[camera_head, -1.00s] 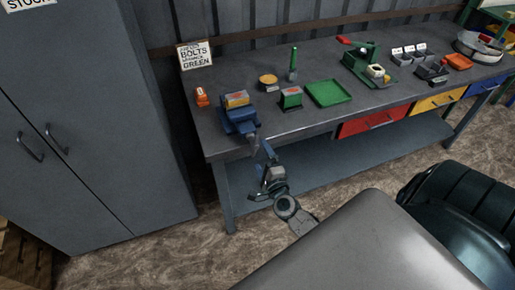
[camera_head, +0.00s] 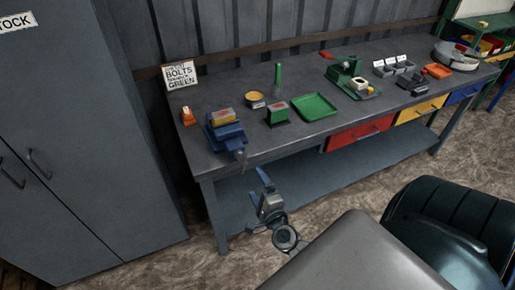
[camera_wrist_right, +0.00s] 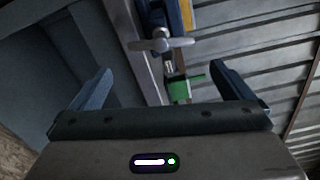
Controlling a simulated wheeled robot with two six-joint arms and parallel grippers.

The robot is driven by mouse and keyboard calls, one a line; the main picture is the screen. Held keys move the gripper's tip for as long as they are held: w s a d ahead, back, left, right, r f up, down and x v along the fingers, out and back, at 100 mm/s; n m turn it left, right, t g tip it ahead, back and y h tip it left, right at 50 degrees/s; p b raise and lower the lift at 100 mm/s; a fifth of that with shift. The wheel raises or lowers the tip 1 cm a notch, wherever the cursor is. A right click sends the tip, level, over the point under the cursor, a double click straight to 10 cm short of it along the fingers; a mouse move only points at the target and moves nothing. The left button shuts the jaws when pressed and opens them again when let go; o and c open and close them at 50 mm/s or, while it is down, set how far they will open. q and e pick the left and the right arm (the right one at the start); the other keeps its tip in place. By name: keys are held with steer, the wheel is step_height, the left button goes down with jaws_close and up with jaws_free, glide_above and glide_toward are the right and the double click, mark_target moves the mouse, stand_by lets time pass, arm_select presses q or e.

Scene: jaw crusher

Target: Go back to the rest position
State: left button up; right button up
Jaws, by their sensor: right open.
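My right gripper (camera_head: 264,180) is open and empty in the head view. It is in front of the workbench's front edge at the left end, below the bench top and apart from it. In the right wrist view its two blue fingers (camera_wrist_right: 158,88) stand wide apart with nothing between them. Beyond them the blue vise (camera_wrist_right: 178,18) shows from below with its grey handle. The same blue vise (camera_head: 224,132) sits on the workbench (camera_head: 235,88) near its front left corner, with an orange-red and yellow block in its jaws. My left gripper is not in view.
A grey cabinet (camera_head: 95,150) stands left of the bench. On the bench are a green tray (camera_head: 315,107), a green press (camera_head: 348,78), an orange item (camera_head: 187,116) and a sign (camera_head: 181,75). A lower shelf (camera_head: 320,175) runs under the bench. Open floor (camera_head: 170,262) lies in front.

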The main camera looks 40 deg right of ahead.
stand_by(0.3)
steer(key=s+a+f+n+g+y+b, duration=0.1)
steer(key=s+f+n+g, duration=0.2)
steer(key=f, duration=0.8)
steer(key=s+f+n+g+y, duration=0.1)
steer(key=s+f+n, duration=0.35)
steer(key=f, duration=0.55)
steer(key=s+a+f+n+g+y+b, duration=0.1)
steer(key=s+f+n+g, duration=0.3)
steer(key=f, duration=0.7)
steer(key=s+f+n+g, duration=0.4)
steer(key=s+f+n, duration=0.2)
steer(key=s+f, duration=0.4)
steer(key=s+f+n+g+b, duration=0.1)
steer(key=s+f+n+g, duration=0.3)
steer(key=s+f, duration=0.6)
steer(key=s+n, duration=0.1)
steer(key=s, duration=0.7)
steer(key=shift+a+n+y, duration=0.3)
steer(key=shift+n, duration=0.05)
